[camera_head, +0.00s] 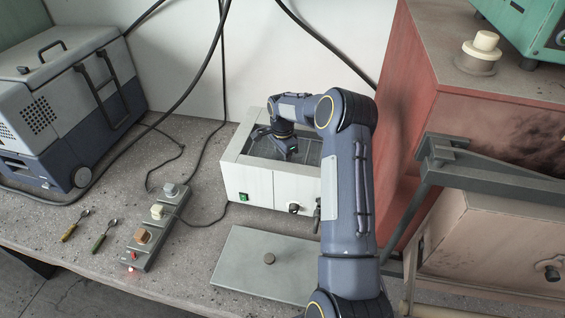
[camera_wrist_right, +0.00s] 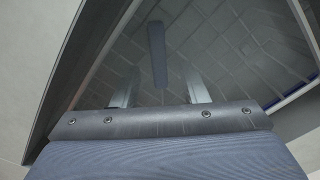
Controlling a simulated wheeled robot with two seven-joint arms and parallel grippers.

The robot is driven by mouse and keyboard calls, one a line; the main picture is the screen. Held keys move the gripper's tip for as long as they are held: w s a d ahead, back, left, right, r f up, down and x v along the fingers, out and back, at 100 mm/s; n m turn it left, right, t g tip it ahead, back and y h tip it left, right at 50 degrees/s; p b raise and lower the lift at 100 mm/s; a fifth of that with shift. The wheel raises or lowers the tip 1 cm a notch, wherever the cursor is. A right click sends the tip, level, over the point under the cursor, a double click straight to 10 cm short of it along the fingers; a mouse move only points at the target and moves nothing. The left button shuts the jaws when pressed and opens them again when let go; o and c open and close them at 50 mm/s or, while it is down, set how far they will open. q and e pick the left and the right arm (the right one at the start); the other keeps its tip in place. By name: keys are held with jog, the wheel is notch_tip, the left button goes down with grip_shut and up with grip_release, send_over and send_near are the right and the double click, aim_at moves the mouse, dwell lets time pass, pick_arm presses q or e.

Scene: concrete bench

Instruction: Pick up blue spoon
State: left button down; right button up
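In the right wrist view a long, narrow blue-grey handle (camera_wrist_right: 157,52), which looks like the blue spoon's, lies inside the bath over a tiled-looking floor. My right gripper (camera_wrist_right: 161,88) is open; its two fingers stand apart on either side of the handle's near end. I cannot tell how far above it they are. In the head view my right gripper (camera_head: 280,146) reaches down into the open white bath (camera_head: 262,184); my arm hides part of the bath, and I cannot make out the spoon there. My left gripper is not in view.
Two other spoons, with a yellow handle (camera_head: 69,231) and a green handle (camera_head: 101,240), lie on the bench at left. A grey lid (camera_head: 243,268) lies in front of the bath. A power strip (camera_head: 155,228) with plugs is left of it. A red cabinet (camera_head: 421,127) stands at right.

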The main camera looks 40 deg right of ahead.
grip_shut()
